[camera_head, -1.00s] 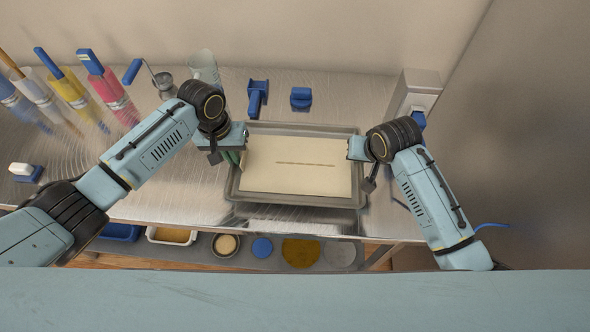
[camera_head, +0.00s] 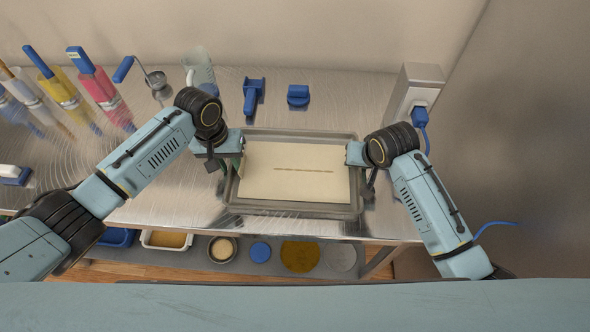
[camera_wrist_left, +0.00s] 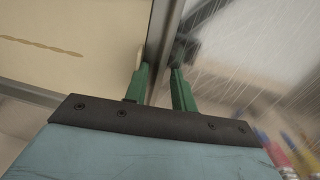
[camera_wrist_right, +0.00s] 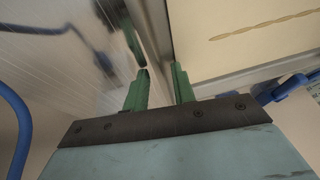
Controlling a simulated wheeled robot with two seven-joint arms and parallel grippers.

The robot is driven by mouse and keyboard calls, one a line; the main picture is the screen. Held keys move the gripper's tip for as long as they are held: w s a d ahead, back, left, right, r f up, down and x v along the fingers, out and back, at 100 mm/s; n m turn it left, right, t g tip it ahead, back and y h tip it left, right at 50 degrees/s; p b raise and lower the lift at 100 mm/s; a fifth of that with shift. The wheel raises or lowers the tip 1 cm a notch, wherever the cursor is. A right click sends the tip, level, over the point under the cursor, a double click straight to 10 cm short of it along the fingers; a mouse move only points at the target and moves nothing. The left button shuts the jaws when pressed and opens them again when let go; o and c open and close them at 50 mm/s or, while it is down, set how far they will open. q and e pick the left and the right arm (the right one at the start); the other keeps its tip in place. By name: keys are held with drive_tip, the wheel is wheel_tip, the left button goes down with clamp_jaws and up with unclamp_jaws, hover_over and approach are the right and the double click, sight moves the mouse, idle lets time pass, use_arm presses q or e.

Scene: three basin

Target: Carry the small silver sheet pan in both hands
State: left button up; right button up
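The small silver sheet pan (camera_head: 290,209) lies level in the middle of the head view, with a flat cream sheet (camera_head: 293,183) marked by a brown line inside it. My left gripper (camera_head: 238,147) is at the pan's left rim; in the left wrist view its green fingers (camera_wrist_left: 159,75) stand on either side of the rim (camera_wrist_left: 165,35), closed on it. My right gripper (camera_head: 350,153) is at the right rim; in the right wrist view its fingers (camera_wrist_right: 160,77) likewise straddle the rim (camera_wrist_right: 158,25). The gap under the pan cannot be judged clearly.
The metal table (camera_head: 170,205) has a blue-handled tool (camera_head: 253,97) and a blue block (camera_head: 298,96) behind the pan. A clear jug (camera_head: 200,70) and colourful containers (camera_head: 100,85) stand at left. A grey outlet box (camera_head: 415,88) with a blue cable is at right. A lower shelf holds bowls.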

drive_tip(key=shift+a, duration=0.1)
use_arm(q)
wheel_tip(320, 180, up, 12)
drive_tip(key=a, duration=0.1)
drive_tip(key=shift+a, duration=0.2)
use_arm(e)
drive_tip(key=v, duration=1.2)
